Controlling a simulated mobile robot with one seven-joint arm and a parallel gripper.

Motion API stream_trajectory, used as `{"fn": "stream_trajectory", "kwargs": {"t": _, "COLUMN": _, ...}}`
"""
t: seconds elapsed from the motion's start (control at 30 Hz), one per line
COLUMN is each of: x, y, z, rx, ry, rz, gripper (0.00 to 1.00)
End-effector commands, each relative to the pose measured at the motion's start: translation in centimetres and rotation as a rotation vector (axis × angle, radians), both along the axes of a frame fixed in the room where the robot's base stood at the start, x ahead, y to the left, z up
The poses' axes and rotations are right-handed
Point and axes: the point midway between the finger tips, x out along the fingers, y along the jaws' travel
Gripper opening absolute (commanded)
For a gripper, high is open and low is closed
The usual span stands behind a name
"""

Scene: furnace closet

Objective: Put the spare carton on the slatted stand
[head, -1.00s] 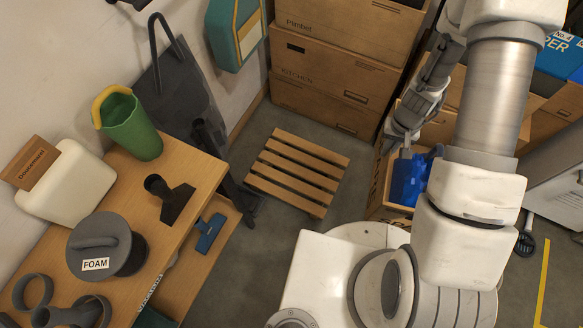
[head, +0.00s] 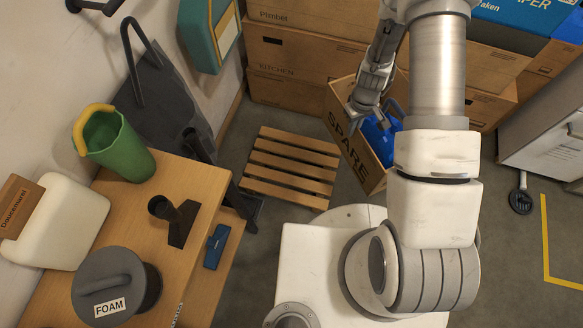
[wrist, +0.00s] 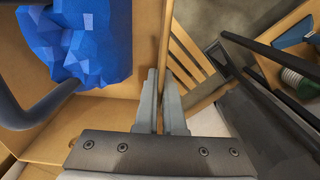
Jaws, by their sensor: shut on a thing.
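The spare carton (head: 347,138) is an open cardboard box with SPARE on its side, just right of the slatted stand in the head view. It looks tilted there. A blue faceted thing (head: 381,138) and a dark curved piece are inside it. My gripper (head: 362,106) is shut on the carton's upper wall; in the wrist view my fingers (wrist: 162,82) straddle the wall (wrist: 149,35). The slatted stand (head: 292,169) is low, wooden and bare on the floor; part of it shows beyond the wall in the wrist view (wrist: 188,50). The carton's underside is hidden.
Stacked cartons (head: 290,50) stand behind the stand. A wooden bench (head: 205,200) with a green jug (head: 118,150) and a FOAM canister (head: 110,288) is on the left. A dark folded hand truck (head: 160,90) leans by the wall. Floor shows right of the carton.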

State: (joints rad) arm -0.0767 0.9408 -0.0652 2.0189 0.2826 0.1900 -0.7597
Motion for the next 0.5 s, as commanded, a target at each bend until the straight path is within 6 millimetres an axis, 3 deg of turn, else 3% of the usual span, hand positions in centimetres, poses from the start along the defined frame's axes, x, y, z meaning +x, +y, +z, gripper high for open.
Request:
{"fn": "stream_trajectory", "kwargs": {"t": 0.03, "x": 0.6, "y": 0.0, "z": -2.2, "rx": 0.0, "ry": -0.001, "rz": 0.084, "gripper": 0.0}}
{"fn": "stream_trajectory", "kwargs": {"t": 0.5, "x": 6.2, "y": -0.2, "z": -16.6, "rx": 0.0, "ry": -0.003, "rz": 1.054, "gripper": 0.0}}
